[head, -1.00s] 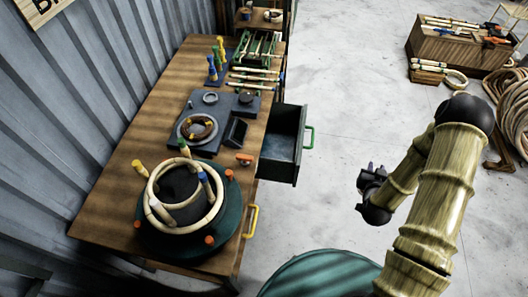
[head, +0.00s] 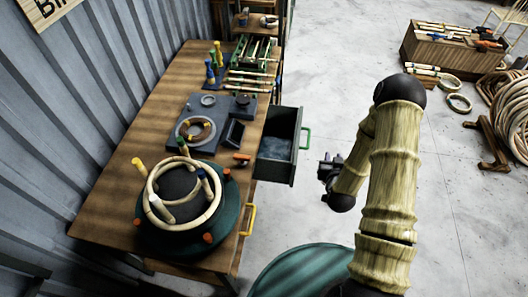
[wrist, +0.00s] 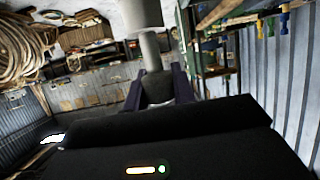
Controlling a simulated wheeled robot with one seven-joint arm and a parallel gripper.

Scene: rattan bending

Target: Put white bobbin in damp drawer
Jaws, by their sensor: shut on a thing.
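An open dark drawer (head: 276,147) with a green handle (head: 306,138) sticks out from the right side of the workbench. Its inside looks grey-blue and shows no clear object. My gripper (head: 328,166) hangs in the air just to the right of the drawer, apart from it. In the wrist view my gripper (wrist: 158,88) is shut on a pale grey-white spool-like piece, the white bobbin (wrist: 151,50). Its wide end runs out of the top of that view. The bobbin cannot be made out in the head view.
The workbench (head: 120,205) carries a round jig (head: 165,245) with a rattan ring, a dark board with small parts, and rattan sticks. A yellow handle (head: 249,219) is on the bench's near side. A wooden crate (head: 440,50) and coiled rattan lie at the right. Floor between is clear.

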